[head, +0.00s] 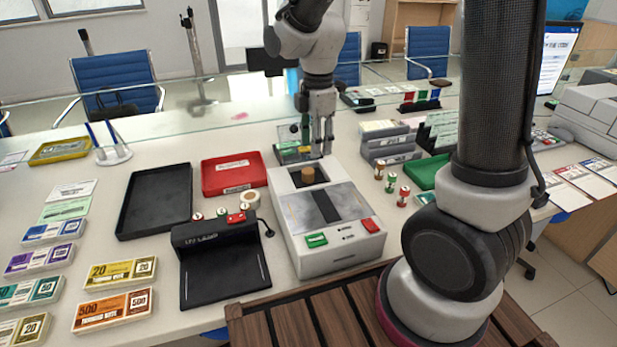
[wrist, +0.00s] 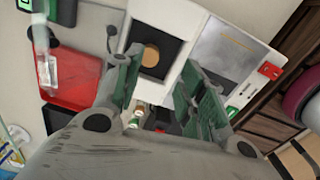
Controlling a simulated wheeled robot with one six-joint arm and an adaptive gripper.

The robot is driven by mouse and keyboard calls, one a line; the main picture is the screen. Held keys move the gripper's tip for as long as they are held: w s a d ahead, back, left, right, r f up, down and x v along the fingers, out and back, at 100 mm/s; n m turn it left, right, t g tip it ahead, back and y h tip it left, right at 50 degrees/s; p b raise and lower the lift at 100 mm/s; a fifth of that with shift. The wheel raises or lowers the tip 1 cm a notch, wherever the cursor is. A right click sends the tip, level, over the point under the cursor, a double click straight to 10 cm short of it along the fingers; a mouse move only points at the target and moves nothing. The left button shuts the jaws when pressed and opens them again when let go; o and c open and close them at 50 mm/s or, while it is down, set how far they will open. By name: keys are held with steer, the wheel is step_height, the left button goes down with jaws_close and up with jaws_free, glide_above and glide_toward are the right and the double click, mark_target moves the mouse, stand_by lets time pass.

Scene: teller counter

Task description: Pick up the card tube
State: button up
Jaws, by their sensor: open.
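A short tan cylinder (head: 307,174), which looks like the card tube, stands in the dark square recess at the back of the white counter machine (head: 335,252). In the wrist view its round tan top (wrist: 150,57) shows inside the black recess, near the left finger. My gripper (head: 318,148) points down above the back of the machine, behind and a little right of the tube. In the wrist view my gripper (wrist: 166,68) has its two green-grey fingers spread apart with nothing between them.
A red tray (head: 234,174), a black tray (head: 155,200) and a black device (head: 222,265) lie left of the machine. Small rolls (head: 391,183) and grey racks (head: 388,143) stand on its right. A glass screen (head: 200,105) crosses behind.

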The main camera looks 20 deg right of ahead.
mark_target(308, 171)
steer(key=shift+w+a+f+n, duration=0.25)
steer(key=shift+w+f, duration=0.1)
steer(key=shift+f, duration=0.15)
steer(key=shift+w+a+f+n, duration=0.25)
steer(key=shift+w+f, duration=0.1)
steer(key=shift+f, duration=0.15)
steer(key=f, duration=0.7)
steer(key=shift+w+a+f, duration=0.15)
steer(key=shift+a, duration=0.15)
steer(key=c, duration=0.5)
